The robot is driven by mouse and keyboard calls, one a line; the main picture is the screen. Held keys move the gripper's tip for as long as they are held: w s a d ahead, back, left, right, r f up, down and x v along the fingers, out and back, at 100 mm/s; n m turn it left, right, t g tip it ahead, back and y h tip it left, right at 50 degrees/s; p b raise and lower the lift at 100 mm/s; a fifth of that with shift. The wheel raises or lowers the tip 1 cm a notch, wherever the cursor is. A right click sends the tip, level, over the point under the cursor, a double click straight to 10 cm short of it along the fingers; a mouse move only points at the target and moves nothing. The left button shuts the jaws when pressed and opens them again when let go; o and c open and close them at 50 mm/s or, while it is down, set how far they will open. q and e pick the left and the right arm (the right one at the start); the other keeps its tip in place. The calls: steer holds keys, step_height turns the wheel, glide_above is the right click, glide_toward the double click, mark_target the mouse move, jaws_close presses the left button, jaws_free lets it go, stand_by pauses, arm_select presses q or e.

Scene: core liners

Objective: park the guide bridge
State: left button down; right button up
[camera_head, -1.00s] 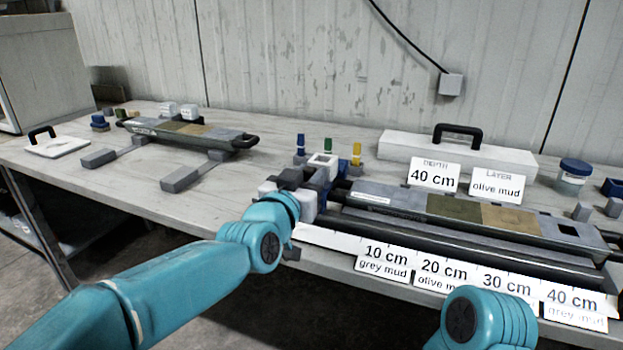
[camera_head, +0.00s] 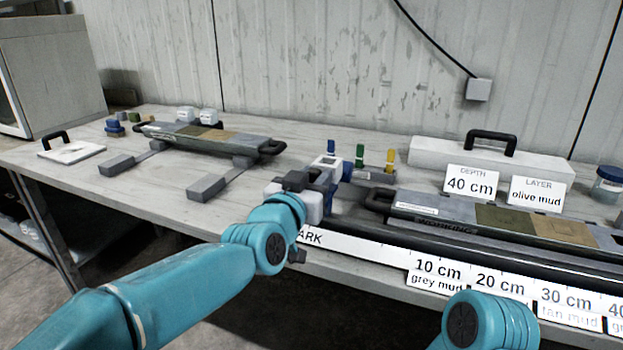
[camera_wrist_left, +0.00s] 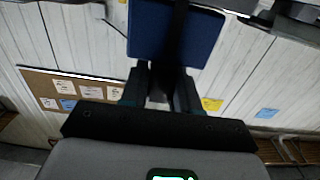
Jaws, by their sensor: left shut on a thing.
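The guide bridge (camera_head: 327,164), a block with a white top and a square opening, is at the left end of the long dark rail (camera_head: 440,246). My left gripper (camera_head: 302,184) is at its near left side, shut on it. In the left wrist view a blue part (camera_wrist_left: 155,30), probably of the bridge, lies just beyond the close-set dark fingers (camera_wrist_left: 160,88). The exact grip is hidden. A white scale strip (camera_head: 350,244) runs along the front, with the letters "ARK" showing beside my left wrist. My right gripper is out of view; only a teal link of that arm shows.
A core liner (camera_head: 490,215) with coloured sections lies right of the bridge. Another liner (camera_head: 205,135) rests on grey supports at the back left. Coloured pegs (camera_head: 360,155) stand close behind the bridge. Bare tabletop (camera_head: 150,205) lies to the left.

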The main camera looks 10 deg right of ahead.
arm_select(q)
steer(key=shift+w+a, duration=0.15)
steer(key=shift+a, duration=0.05)
steer(key=c, duration=0.9)
jaws_free()
steer(key=shift+a, duration=0.1)
steer(key=shift+s+a, duration=0.2)
steer(key=shift+s, duration=0.2)
steer(key=v, duration=1.5)
steer(key=shift+s+a+b, duration=0.1)
steer(key=shift+s+b, duration=0.05)
steer(key=shift+b, duration=0.25)
